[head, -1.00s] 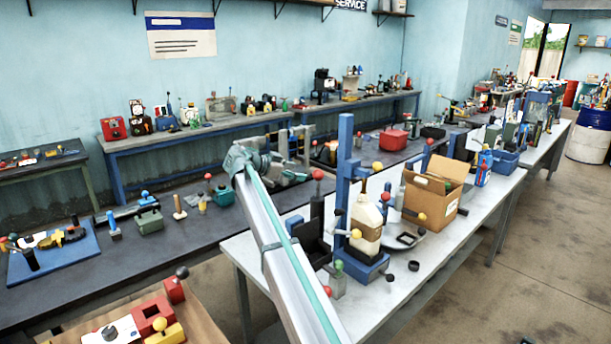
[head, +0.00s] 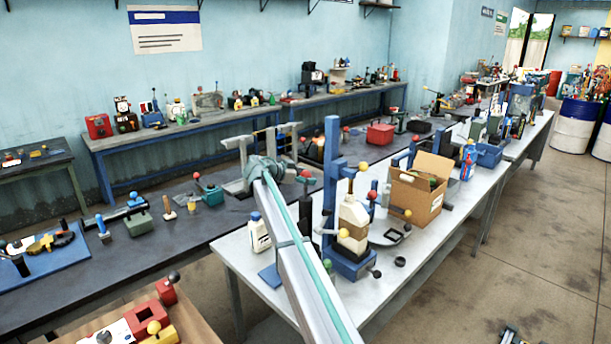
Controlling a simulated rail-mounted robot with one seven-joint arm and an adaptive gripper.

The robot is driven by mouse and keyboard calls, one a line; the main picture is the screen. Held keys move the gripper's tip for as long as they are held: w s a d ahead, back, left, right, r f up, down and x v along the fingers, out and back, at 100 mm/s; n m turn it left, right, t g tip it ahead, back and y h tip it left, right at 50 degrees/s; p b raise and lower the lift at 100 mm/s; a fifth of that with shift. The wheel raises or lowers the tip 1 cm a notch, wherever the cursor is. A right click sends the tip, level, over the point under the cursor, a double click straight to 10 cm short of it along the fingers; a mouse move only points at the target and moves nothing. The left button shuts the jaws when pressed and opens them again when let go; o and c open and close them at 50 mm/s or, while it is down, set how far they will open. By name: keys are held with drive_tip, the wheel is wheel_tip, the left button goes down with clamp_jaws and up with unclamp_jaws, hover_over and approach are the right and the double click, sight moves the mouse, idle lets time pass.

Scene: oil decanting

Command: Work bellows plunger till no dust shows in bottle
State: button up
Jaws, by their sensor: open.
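A bottle (head: 353,218) with a whitish upper part and a tan-brown band below stands in a blue upright frame (head: 331,160) on the pale bench. Yellow ball knobs (head: 362,166) stick out from the frame. I cannot tell which part is the bellows plunger, nor whether the brown in the bottle is dust. My pale arm link with a teal stripe rises from the bottom, left of the frame, and covers part of the bench there. My gripper is not in view.
A white blue-capped bottle (head: 258,232) stands left of my arm. An open cardboard box (head: 418,195), a grey dish (head: 390,236) and a blue bin (head: 488,156) are on the pale bench (head: 420,262). A dark bench (head: 185,240) with tools runs behind. Floor at the right is mostly clear.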

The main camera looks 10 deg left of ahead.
sight(305, 198)
clamp_jaws()
idle(0.3)
wheel_tip(305, 198, down, 6)
drive_tip(key=b, duration=0.7)
drive_tip(key=shift+r+b, duration=0.2)
drive_tip(key=shift+b, duration=0.2)
drive_tip(key=shift+s, duration=0.1)
unclamp_jaws()
drive_tip(key=shift+r, duration=0.1)
